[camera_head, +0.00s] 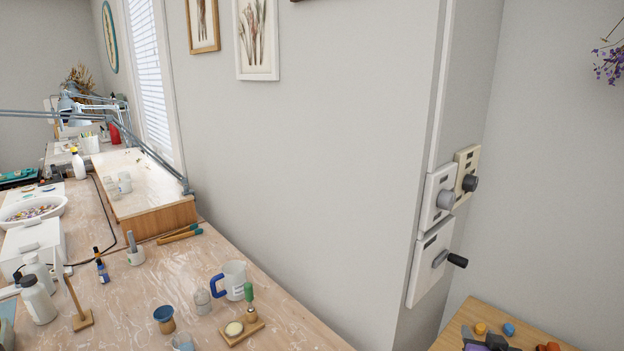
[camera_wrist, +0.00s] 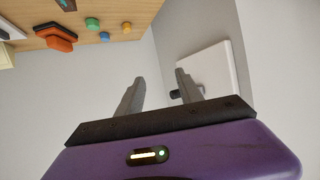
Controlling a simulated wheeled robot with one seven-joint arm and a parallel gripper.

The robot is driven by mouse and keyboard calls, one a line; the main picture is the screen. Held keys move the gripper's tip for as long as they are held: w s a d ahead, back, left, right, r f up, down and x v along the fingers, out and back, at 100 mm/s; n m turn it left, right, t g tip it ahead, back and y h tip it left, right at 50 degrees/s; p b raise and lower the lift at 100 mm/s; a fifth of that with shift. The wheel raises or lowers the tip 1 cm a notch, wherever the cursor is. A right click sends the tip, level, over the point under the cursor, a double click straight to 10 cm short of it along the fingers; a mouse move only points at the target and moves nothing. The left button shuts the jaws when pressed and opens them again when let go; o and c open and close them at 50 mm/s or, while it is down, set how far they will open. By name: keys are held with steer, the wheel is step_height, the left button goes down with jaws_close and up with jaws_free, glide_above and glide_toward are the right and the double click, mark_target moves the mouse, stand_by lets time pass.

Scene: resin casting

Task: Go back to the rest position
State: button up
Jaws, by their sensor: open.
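My gripper (camera_wrist: 157,78) shows in the wrist view with its two grey fingers apart and nothing between them. Its purple body fills the bottom of that view. A purple and dark shape at the bottom right edge of the head view looks like part of my gripper (camera_head: 484,344), mostly cut off. A white wall panel (camera_head: 425,274) carries a lever with a black handle (camera_head: 457,260), which sticks out to the right. In the wrist view a white panel (camera_wrist: 212,68) with a dark knob or handle end lies beyond the right finger, partly hidden by it.
Two panels with round knobs, one white (camera_head: 436,190) and one cream (camera_head: 463,160), sit above the lever. A wooden table (camera_head: 450,330) with small coloured pieces is at lower right. The left workbench (camera_head: 190,270) holds a mug (camera_head: 234,279), bottles and tools. The wall between is clear.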

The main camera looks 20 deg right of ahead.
steer(key=s+a+r+n+t+y, duration=0.1)
steer(key=s+a+r+n+t, duration=0.1)
steer(key=s+a, duration=0.5)
steer(key=s+a+r+n+t+y, duration=0.1)
steer(key=s+a+n+t+y, duration=0.15)
steer(key=a, duration=0.75)
steer(key=s+a+r+n+t+y, duration=0.1)
steer(key=s+a+r+n+t, duration=0.15)
steer(key=s+a, duration=0.45)
steer(key=s+a+f+n+g+y, duration=0.1)
steer(key=s+a+y, duration=0.3)
steer(key=s+a, duration=0.8)
steer(key=shift+s+g, duration=0.6)
steer(key=shift+s, duration=0.2)
